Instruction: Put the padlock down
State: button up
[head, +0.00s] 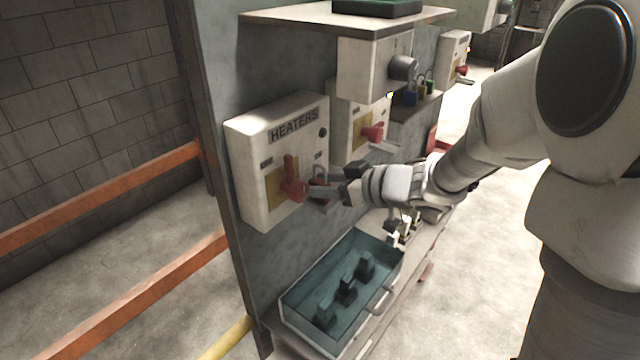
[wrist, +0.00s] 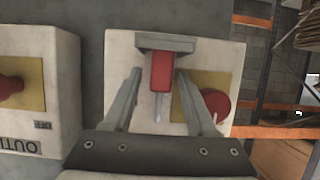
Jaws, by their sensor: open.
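The padlock (wrist: 161,72), with a red body, is at the front of the white HEATERS box (head: 277,160), against a small grey bracket (wrist: 165,42). Its thin metal shackle (wrist: 157,108) shows in the wrist view. My gripper (wrist: 157,86) is open, one finger on each side of the padlock, with visible gaps to its body. In the head view my gripper (head: 325,192) reaches to the box front from the right and partly hides the padlock. The box's red switch handle (head: 293,180) is close beside the fingers; it also shows in the wrist view (wrist: 215,103).
Another box with a red handle (head: 373,132) stands to the right. Several coloured padlocks (head: 411,97) are behind it. A blue-lined open tray (head: 383,303) holding dark blocks is below. Orange rails (head: 140,305) run at the left.

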jog(key=v, duration=1.2)
jog(key=d+r+m+t+h, duration=0.5)
jog(key=d+r+m+h, duration=0.25)
jog(key=d+h, duration=0.45)
jog(key=s+a+f+m+g, duration=0.1)
jog(key=s+a+f+g, duration=0.1)
jog(key=s, duration=0.4)
jog(key=s+a+f+m+g+y, duration=0.1)
jog(key=s+a+f+g, duration=0.1)
jog(key=s, duration=0.4)
jog(key=s+a+f+m+g, duration=0.1)
jog(key=s+a+f+g, duration=0.1)
jog(key=s, duration=0.4)
jog(key=shift+a+f+g+p, duration=0.25)
jog(key=shift+f+g+p, duration=0.15)
jog(key=shift+g, duration=0.4)
jog(key=shift+c, duration=0.4)
